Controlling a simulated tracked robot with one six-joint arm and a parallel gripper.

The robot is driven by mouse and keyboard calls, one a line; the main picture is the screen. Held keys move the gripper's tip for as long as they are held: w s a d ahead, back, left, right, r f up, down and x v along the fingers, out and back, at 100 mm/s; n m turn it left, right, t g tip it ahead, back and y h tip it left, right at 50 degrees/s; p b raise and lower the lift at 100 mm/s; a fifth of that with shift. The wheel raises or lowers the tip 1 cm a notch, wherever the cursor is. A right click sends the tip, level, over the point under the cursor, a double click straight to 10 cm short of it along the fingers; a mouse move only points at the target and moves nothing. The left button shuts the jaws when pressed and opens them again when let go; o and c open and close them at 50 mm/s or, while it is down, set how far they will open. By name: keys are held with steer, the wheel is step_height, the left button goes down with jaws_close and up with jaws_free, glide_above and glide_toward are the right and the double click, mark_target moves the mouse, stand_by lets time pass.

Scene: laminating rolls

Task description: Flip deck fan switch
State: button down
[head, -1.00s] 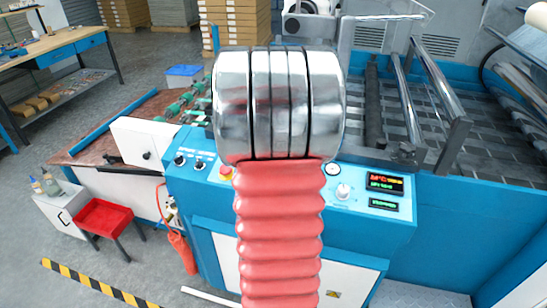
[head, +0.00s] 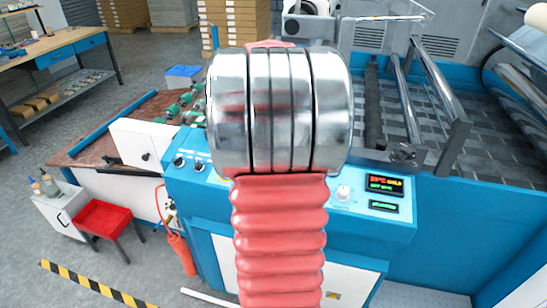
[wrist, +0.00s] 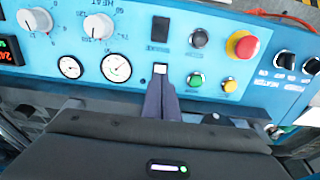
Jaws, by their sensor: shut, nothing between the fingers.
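The blue control panel (wrist: 130,85) fills the upper wrist view, with its lettering upside down. My gripper (wrist: 160,86) is shut and empty, its dark fingers pointing at the panel. A small white square with a dark edge (wrist: 160,68) shows right at the fingertips; I cannot tell whether they touch it. A black rocker-like switch (wrist: 160,30) lies beyond it. Two black rotary switches (wrist: 285,60) (wrist: 312,65) with on/off lettering are at the right. I cannot read which switch is the deck fan's. In the head view my arm hides the gripper and the panel's middle.
Around the fingers are a red mushroom button (wrist: 242,45), a black button (wrist: 198,38), a green button (wrist: 196,80), a yellow button (wrist: 230,84), two gauges (wrist: 116,68) and white heat knobs (wrist: 98,26). A lit display (head: 385,184) is on the panel's right. Rollers (head: 430,85) stand behind.

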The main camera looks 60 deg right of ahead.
steer(key=v, duration=1)
steer(key=shift+r, duration=0.25)
steer(key=w+a+f+n+t, duration=0.1)
steer(key=a+f+n, duration=0.1)
steer(key=a, duration=0.5)
steer(key=w+a+f+n, duration=0.1)
steer(key=a+n, duration=0.2)
steer(key=a, duration=0.4)
steer(key=w+a+f+n+t, duration=0.1)
steer(key=w+a+f+n, duration=0.1)
steer(key=a, duration=0.5)
steer(key=s+a+n+t+y, duration=0.2)
steer(key=a+n, duration=0.6)
steer(key=a, duration=1.5)
steer(key=shift+s+a+r+t+y, duration=0.2)
steer(key=shift+s+t+y, duration=0.25)
steer(key=shift+s, duration=0.25)
steer(key=c, duration=2.5)
jaws_free()
